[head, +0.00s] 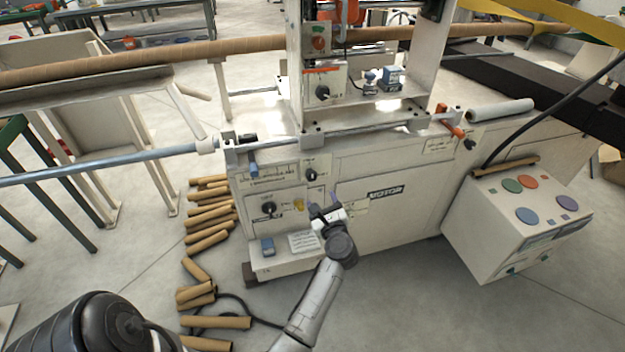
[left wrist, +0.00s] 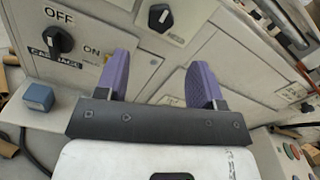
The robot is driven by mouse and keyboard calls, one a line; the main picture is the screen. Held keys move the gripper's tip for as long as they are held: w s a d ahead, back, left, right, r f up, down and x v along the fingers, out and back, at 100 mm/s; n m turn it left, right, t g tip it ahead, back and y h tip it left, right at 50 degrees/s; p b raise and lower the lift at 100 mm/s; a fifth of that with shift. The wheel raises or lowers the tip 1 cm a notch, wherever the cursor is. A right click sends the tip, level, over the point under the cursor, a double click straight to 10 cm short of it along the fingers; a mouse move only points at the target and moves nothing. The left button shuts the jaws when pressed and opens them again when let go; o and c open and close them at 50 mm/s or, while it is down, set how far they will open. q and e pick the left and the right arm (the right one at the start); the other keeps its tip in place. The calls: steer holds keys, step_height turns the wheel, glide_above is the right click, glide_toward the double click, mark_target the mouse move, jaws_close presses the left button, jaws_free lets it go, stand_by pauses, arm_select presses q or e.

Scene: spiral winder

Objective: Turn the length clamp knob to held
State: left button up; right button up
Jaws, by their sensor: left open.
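A black knob (head: 311,174) sits on a pale plate at the upper middle of the machine front; it also shows at the top of the left wrist view (left wrist: 160,17). My left gripper (head: 323,203) is open and empty, below and slightly right of that knob in the head view. Its two purple fingers (left wrist: 163,72) stand apart in front of the panel, with no knob between them. My right gripper is not in view.
A second black knob (head: 268,208), marked OFF, ON and CARRIAGE in the left wrist view (left wrist: 60,40), is to the left. A blue block (head: 267,246) sits below it. Cardboard tubes (head: 208,222) lie on the floor at left. A control box (head: 515,215) stands at right.

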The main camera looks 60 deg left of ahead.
mark_target(312, 178)
arm_select(q)
steer(key=b+x, duration=0.2)
steer(key=x, duration=0.9)
steer(key=shift+d, duration=0.1)
steer(key=shift+c, duration=0.3)
